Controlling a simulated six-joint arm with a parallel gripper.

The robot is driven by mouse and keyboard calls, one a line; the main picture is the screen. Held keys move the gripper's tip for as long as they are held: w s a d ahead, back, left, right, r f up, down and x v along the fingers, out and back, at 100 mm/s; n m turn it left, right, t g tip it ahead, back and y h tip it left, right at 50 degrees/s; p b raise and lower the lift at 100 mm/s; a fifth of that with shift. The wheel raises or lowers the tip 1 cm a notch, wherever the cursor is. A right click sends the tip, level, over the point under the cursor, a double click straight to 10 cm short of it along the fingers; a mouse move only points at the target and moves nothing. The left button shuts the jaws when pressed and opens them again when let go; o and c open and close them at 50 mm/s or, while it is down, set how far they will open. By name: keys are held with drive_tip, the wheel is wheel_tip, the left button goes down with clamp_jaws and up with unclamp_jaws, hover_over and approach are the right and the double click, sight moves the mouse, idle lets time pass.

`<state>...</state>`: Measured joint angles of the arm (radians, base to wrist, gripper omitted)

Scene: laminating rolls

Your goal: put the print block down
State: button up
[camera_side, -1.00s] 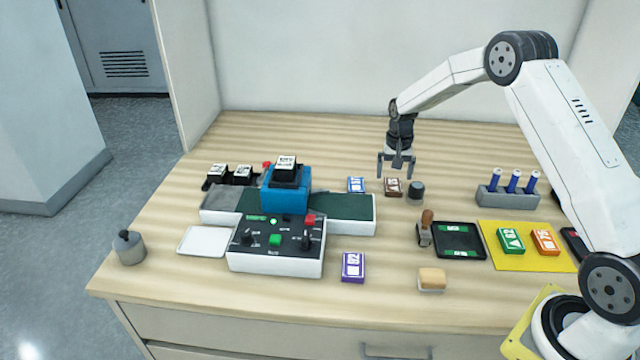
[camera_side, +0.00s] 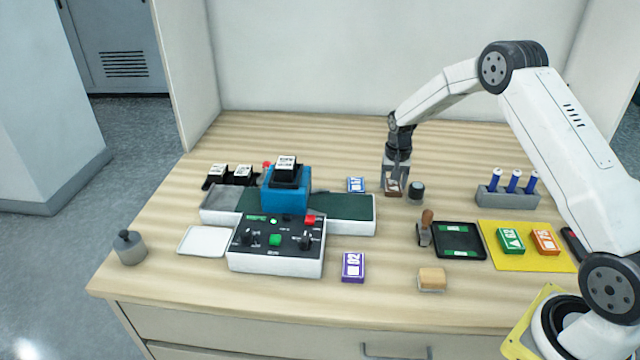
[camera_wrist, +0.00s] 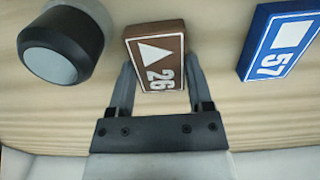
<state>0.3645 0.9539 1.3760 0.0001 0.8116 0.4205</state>
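My gripper (camera_side: 395,186) is low over the table, right of the press. Its fingers stand on either side of a brown box marked 26 (camera_side: 393,190).
A dark round pot (camera_side: 416,190) stands close right of the gripper, and a blue box marked 57 (camera_side: 356,184) to its left. The green belt (camera_side: 345,207), control box (camera_side: 276,250) and handled stamp (camera_side: 426,228) are nearer the front. The table behind is clear.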

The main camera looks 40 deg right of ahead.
clamp_jaws()
drive_tip(key=shift+r, duration=0.2)
drive_tip(key=shift+r, duration=0.55)
drive_tip(key=s+a+r, duration=0.4)
drive_tip(key=s+r, duration=0.7)
drive_tip(key=s, duration=0.2)
drive_tip(key=shift+s+r, duration=0.2)
drive_tip(key=shift+r, duration=0.1)
drive_tip(key=shift+a, duration=0.1)
